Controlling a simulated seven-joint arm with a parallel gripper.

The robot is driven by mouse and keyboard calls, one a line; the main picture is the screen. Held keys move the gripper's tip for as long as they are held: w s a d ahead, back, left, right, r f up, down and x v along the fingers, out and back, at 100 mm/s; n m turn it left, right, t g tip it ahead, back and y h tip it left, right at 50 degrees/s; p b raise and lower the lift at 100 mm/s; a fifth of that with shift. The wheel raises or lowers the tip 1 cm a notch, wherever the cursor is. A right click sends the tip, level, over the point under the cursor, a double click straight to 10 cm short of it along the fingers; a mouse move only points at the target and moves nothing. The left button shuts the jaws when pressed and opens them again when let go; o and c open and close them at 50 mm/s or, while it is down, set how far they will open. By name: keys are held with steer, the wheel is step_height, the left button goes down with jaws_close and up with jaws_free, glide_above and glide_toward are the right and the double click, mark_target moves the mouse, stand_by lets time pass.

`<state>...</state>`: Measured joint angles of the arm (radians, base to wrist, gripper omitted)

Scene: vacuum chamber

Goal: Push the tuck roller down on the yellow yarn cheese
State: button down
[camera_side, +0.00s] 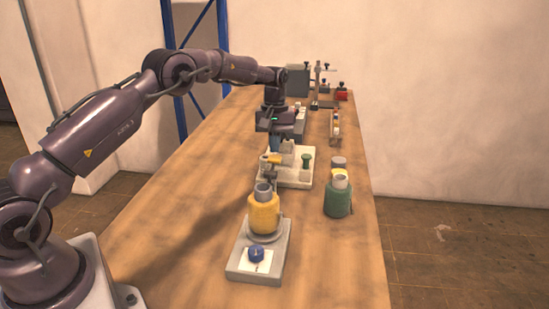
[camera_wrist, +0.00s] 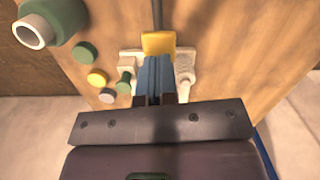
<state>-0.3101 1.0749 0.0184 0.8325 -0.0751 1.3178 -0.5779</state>
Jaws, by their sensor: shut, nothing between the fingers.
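The yellow yarn cheese (camera_side: 264,214) stands upright on a grey base (camera_side: 238,266) with a blue knob (camera_side: 257,254), in the side view. Behind it is a pale fixture (camera_side: 290,180) carrying a yellow block (camera_side: 271,159). The block also shows in the wrist view (camera_wrist: 158,43), with a dark rod running away from it. I cannot tell for sure which part is the tuck roller. My gripper (camera_side: 273,150) points down over the fixture, beyond the cheese. Its blue fingers (camera_wrist: 156,64) are shut and empty, close to the block; contact is unclear.
A green yarn package (camera_side: 338,200) stands right of the cheese, with yellow and grey-topped ones behind it. A green peg (camera_side: 306,161) rises from the fixture. More equipment (camera_side: 318,90) stands at the table's far end. The table's left side is clear.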

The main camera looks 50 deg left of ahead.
steer(key=shift+f, duration=0.35)
